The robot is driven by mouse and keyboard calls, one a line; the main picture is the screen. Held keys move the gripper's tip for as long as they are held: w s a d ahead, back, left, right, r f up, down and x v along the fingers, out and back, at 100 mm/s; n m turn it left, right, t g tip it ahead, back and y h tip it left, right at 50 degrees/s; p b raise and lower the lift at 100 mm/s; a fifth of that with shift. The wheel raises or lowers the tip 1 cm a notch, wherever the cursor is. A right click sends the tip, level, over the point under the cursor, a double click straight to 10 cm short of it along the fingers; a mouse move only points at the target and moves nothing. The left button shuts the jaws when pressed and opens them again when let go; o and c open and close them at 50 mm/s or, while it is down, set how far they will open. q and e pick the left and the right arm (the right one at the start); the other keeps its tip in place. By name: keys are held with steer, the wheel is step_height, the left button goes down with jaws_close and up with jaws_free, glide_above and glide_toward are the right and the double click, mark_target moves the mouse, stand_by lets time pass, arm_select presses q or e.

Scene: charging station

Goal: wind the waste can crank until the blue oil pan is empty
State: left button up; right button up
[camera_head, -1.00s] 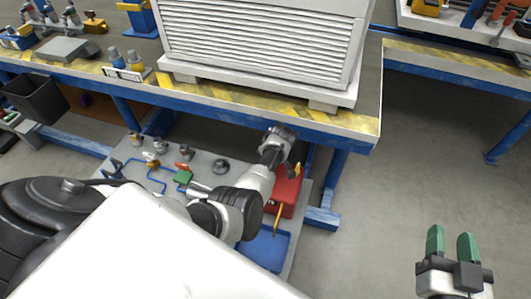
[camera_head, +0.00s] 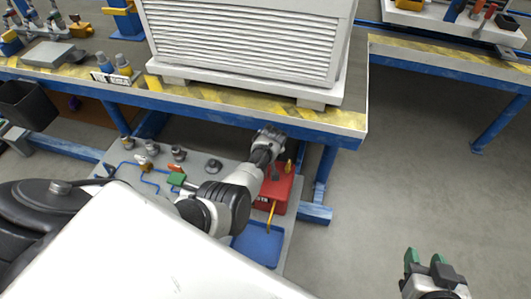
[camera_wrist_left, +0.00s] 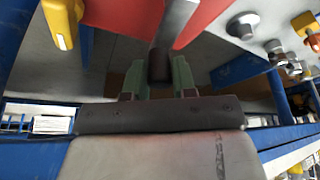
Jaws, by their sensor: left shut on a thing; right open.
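The red waste can (camera_head: 277,192) stands on the grey floor tray below the bench, partly hidden by my left arm. The blue oil pan (camera_head: 260,246) is in front of it, and a yellow spout-like part (camera_head: 271,214) hangs from the can towards the pan. I cannot tell what the pan holds. My left gripper (camera_head: 268,143) is at the can's top. In the left wrist view its green fingers (camera_wrist_left: 158,78) are shut on the dark crank handle (camera_wrist_left: 159,65), with the red can (camera_wrist_left: 203,18) behind. My right gripper (camera_head: 424,258) is open and empty over bare floor.
The bench (camera_head: 345,118) with a large louvred white unit (camera_head: 245,40) is just above my left arm. A blue bench leg (camera_head: 325,170) stands right of the can. Several fittings (camera_head: 150,150) sit on the tray's left. The floor (camera_head: 400,170) at right is clear.

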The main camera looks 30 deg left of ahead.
arm_select(q)
steer(key=o, duration=0.9)
steer(key=shift+r, duration=0.1)
steer(key=p+v, duration=0.2)
steer(key=shift+s+d+r, duration=0.1)
steer(key=shift+r, duration=0.1)
steer(key=p+v, duration=0.2)
steer(key=v, duration=0.1)
steer(key=shift+r, duration=0.2)
arm_select(e)
steer(key=s+d+f+g+h+p, duration=0.2)
steer(key=s+d+g, duration=0.2)
steer(key=s+g, duration=0.5)
arm_select(q)
steer(key=shift+v, duration=2.4)
arm_select(e)
steer(key=shift+a+f, duration=0.15)
steer(key=shift+f, duration=1.2)
steer(key=shift+a+f, duration=0.15)
steer(key=shift+f, duration=1.15)
arm_select(q)
steer(key=shift+s, duration=0.1)
arm_select(e)
steer(key=shift+w, duration=0.1)
